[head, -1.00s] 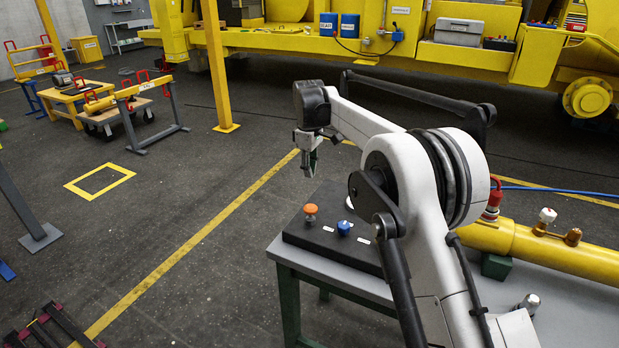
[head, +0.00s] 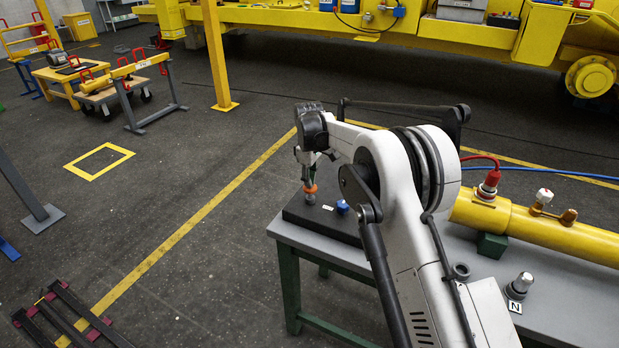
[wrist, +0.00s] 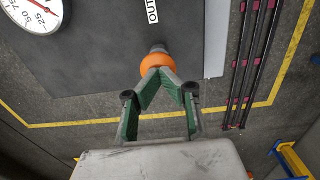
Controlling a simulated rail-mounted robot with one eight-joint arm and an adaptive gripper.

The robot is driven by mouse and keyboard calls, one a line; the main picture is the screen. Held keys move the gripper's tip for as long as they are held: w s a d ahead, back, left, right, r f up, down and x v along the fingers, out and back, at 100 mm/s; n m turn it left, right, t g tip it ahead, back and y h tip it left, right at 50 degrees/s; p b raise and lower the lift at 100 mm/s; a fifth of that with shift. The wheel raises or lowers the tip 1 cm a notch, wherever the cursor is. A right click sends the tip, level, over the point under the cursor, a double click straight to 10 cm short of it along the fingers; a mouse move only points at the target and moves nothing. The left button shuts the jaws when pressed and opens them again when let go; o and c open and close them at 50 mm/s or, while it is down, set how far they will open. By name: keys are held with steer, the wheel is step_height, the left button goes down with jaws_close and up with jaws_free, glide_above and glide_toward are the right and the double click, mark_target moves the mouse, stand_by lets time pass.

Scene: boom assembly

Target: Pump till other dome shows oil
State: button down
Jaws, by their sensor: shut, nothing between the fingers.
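My gripper (wrist: 158,76) is shut, its two green-lined fingers meeting at a point right at the orange knob (wrist: 156,62) on the dark block. It appears to touch the knob's near side, with nothing held between the fingers. In the head view the gripper stands over the orange knob (head: 310,191), pointing down. A blue knob (head: 342,207) sits beside it on the dark block (head: 325,222). A small clear-topped dome (head: 520,285) stands on the grey bench by a card marked N; I cannot make out any oil in it.
A round gauge (wrist: 34,12) and an OUT label (wrist: 151,10) are on the dark block. A yellow cylinder (head: 560,232) with red and white-topped fittings lies along the bench (head: 290,236). The floor left of the bench is open, with dark rails (head: 70,315) at front left.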

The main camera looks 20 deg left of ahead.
steer(key=shift+f, duration=0.1)
step_height(320, 180, down, 3)
steer(key=shift+r+b, duration=0.15)
steer(key=shift+b, duration=1.05)
steer(key=shift+r, duration=0.15)
step_height(320, 180, up, 14)
steer(key=shift+s, duration=0.15)
stand_by(1.5)
